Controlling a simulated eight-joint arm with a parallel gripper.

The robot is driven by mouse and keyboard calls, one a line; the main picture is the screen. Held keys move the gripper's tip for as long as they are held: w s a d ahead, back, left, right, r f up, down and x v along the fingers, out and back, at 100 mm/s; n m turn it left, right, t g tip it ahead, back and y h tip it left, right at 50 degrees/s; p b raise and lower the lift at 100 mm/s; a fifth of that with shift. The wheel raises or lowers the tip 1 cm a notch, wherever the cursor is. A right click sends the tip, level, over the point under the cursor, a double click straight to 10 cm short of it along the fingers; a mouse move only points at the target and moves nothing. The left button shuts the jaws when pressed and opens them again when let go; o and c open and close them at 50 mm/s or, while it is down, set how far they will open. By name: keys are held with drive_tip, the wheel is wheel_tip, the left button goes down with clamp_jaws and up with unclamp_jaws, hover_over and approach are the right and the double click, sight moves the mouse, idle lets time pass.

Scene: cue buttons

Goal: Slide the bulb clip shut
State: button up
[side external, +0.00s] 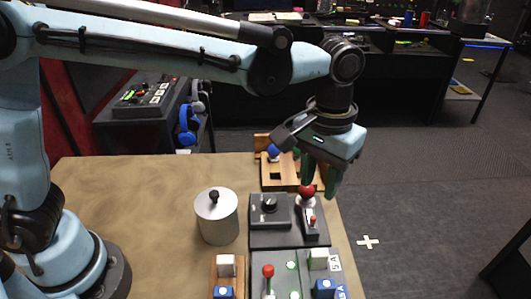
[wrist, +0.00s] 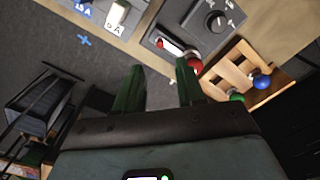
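My gripper (side external: 320,190) points down near the right edge of the table, its two green fingers spread with nothing between them. In the wrist view, the open gripper (wrist: 158,66) has one finger close to a red ball (wrist: 194,62). In the side view, the red ball (side external: 307,191) sits just below the fingers; I cannot tell whether they touch. Beside it is a small dark unit with a pale slot and a red tip (side external: 311,222), also visible in the wrist view (wrist: 170,46). I cannot tell which part is the bulb clip; no piece is clearly identifiable as it.
A dark panel with a black knob (side external: 268,204) lies left of the red ball. A wooden frame (side external: 288,183) with a blue ball (side external: 273,151) stands behind. A lidded metal pot (side external: 217,222) stands left. Switch panels (side external: 290,267) lie in front. The table's left part is clear.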

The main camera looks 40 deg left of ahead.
sight(313, 217)
wheel_tip(313, 217, down, 9)
drive_tip(key=shift+r, duration=0.1)
idle(0.3)
drive_tip(key=shift+c, duration=0.5)
clamp_jaws()
